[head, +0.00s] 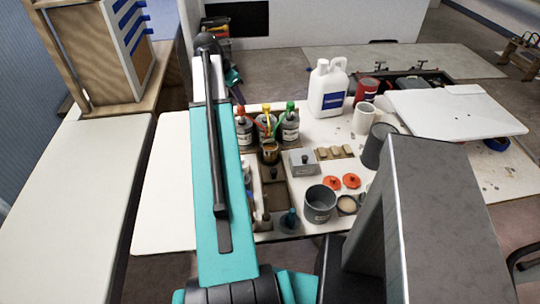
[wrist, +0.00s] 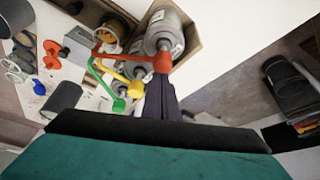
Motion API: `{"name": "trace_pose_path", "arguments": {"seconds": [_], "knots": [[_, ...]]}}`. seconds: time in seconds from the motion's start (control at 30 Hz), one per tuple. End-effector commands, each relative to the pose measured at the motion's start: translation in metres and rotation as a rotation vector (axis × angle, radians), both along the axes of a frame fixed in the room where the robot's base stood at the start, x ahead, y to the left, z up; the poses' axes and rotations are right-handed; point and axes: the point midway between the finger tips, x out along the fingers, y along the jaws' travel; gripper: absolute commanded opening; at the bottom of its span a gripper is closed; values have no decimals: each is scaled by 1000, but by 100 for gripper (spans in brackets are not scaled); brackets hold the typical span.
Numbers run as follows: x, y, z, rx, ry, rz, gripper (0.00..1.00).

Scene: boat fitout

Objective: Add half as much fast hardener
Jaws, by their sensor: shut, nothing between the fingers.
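Three pump bottles stand in a wooden holder: red-topped (head: 243,126), yellow-topped (head: 265,122) and green-topped (head: 290,124). Their labels are too small to read. In the wrist view, the red pump head (wrist: 161,61), yellow pump head (wrist: 139,85) and green pump head (wrist: 118,105) have spouts reaching towards a cup with amber contents (wrist: 112,29). This cup (head: 270,155) stands in front of the bottles. My gripper (wrist: 161,88) is shut and empty, its tips at the red pump head; I cannot tell whether they touch. The head view does not show the fingers.
A grey box with a knob (head: 303,162), orange discs (head: 351,181), a grey pot (head: 319,204) and a white jug (head: 328,88) stand on the white table (head: 165,195). A white board (head: 455,112) lies at right. The table's left part is clear.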

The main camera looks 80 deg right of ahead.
Motion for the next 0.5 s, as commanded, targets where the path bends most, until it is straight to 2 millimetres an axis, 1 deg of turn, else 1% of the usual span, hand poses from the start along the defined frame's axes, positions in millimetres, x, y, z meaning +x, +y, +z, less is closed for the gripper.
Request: {"name": "trace_pose_path", "arguments": {"seconds": [0.27,0.5], "knots": [[0,0,-1,0,0,0,0],[0,0,-6,0,0,-1,0]]}}
